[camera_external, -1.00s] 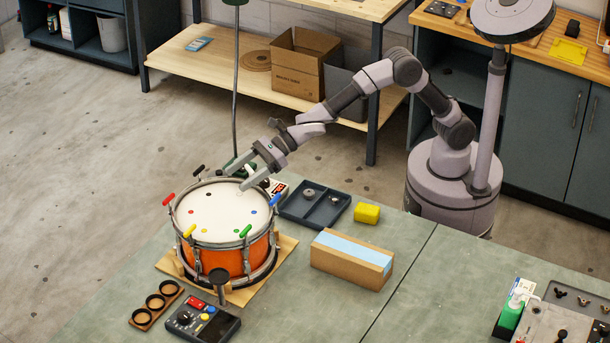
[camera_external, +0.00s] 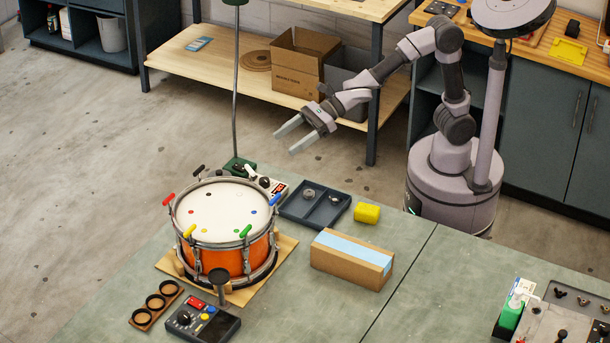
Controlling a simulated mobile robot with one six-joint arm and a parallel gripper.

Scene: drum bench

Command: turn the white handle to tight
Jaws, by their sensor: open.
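The orange drum (camera_external: 222,258) stands on a wooden board on the bench, with coloured handles around its rim. The white handle (camera_external: 250,173) is at the drum's back right edge, between the black handle (camera_external: 198,170) and the blue handle (camera_external: 275,200). It is small here, and how tight it is cannot be told. My gripper (camera_external: 286,143) is open and empty, with its two fingers apart, pointing down to the left. In the picture it is above and to the right of the white handle, clear of the drum.
A green lamp base (camera_external: 238,164) with a thin upright pole stands close behind the drum. A control box (camera_external: 204,321) and a ring holder (camera_external: 156,304) are in front.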

